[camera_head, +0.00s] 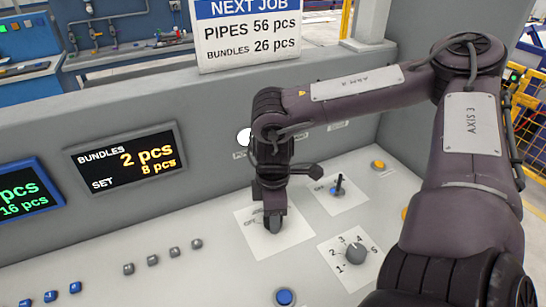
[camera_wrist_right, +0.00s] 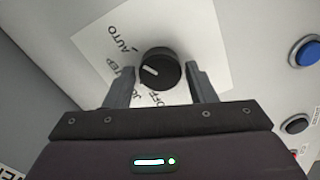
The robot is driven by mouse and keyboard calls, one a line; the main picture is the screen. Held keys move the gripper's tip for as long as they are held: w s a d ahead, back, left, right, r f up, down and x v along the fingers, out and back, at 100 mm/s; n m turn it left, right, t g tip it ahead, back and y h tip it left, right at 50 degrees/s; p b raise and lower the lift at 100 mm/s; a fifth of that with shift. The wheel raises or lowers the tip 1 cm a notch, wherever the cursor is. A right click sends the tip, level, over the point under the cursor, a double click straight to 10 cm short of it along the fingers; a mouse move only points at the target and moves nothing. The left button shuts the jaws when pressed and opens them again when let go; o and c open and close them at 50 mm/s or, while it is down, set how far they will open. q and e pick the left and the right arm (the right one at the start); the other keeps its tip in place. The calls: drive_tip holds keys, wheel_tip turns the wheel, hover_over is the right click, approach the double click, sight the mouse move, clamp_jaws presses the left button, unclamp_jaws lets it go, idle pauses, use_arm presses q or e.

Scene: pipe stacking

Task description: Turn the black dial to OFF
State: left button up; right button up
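The black dial (camera_wrist_right: 160,68) sits on a white label plate (camera_wrist_right: 205,30) marked AUTO, STEP, JOG and OFF. Its white pointer line lies on the dial's left side in the right wrist view, toward the STEP lettering rather than OFF. My right gripper (camera_wrist_right: 161,76) is open, with one finger on each side of the dial and small gaps between. In the head view my right gripper (camera_head: 271,208) points down over this plate (camera_head: 293,233) and largely hides the dial and some lettering. My left gripper is not in view.
A numbered grey knob (camera_head: 355,253) is at the right, with a small lever switch (camera_head: 339,184) behind it. A blue button (camera_head: 285,297) is in front. Several small grey and blue buttons line the panel's left. A bundles display (camera_head: 127,158) is on the upright wall behind.

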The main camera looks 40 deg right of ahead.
drive_tip(key=c, duration=0.6)
drive_tip(key=shift+c, duration=0.2)
